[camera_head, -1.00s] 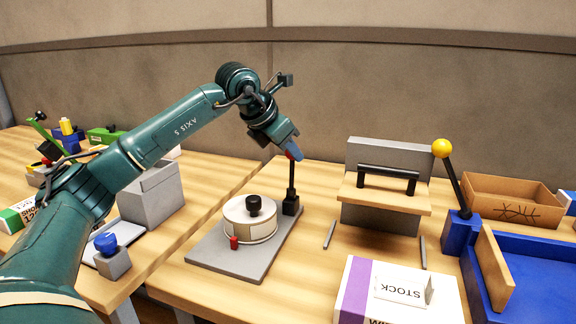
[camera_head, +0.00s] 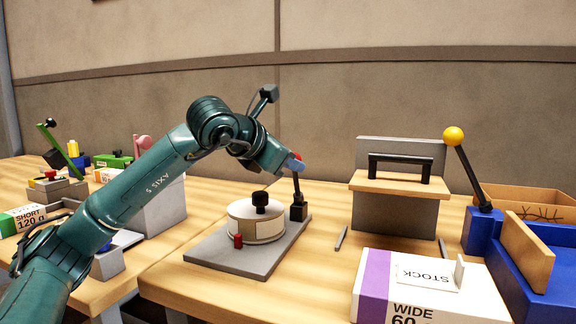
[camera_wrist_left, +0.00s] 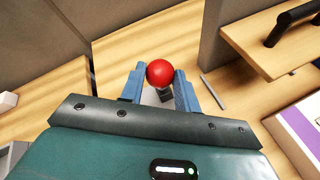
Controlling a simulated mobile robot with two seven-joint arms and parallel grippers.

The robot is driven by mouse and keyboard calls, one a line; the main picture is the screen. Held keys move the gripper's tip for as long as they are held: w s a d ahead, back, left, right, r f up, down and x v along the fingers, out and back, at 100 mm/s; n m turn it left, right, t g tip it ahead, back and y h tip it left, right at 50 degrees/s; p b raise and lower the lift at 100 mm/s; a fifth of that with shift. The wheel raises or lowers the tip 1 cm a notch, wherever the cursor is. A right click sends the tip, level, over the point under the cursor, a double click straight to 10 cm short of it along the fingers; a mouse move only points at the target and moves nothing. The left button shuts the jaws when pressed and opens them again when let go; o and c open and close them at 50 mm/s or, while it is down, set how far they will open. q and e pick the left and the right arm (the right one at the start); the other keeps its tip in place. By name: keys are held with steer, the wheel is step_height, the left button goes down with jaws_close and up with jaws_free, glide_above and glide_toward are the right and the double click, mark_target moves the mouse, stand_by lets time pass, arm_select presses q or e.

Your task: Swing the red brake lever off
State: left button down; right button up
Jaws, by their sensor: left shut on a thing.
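The brake lever is a black upright rod (camera_head: 296,186) with a red ball knob, standing on a black block at the back right corner of a grey base plate (camera_head: 225,257). A round cream drum (camera_head: 256,222) with a black knob sits on the plate. My left gripper (camera_head: 295,165) is at the lever's top, its blue fingers shut on the red knob. In the left wrist view the red knob (camera_wrist_left: 160,73) lies between the two fingertips (camera_wrist_left: 160,80). The rod leans slightly. My right gripper is in neither view.
A grey stand with a wooden shelf and black handle (camera_head: 400,185) stands to the right.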

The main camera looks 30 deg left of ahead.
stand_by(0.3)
arm_select(q)
steer(key=c, duration=1)
jaws_free()
steer(key=shift+c, duration=0.2)
steer(key=p+v, duration=0.1)
steer(key=v, duration=1.2)
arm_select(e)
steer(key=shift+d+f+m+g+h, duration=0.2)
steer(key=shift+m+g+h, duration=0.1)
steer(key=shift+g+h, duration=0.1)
arm_select(q)
steer(key=shift+a, duration=0.1)
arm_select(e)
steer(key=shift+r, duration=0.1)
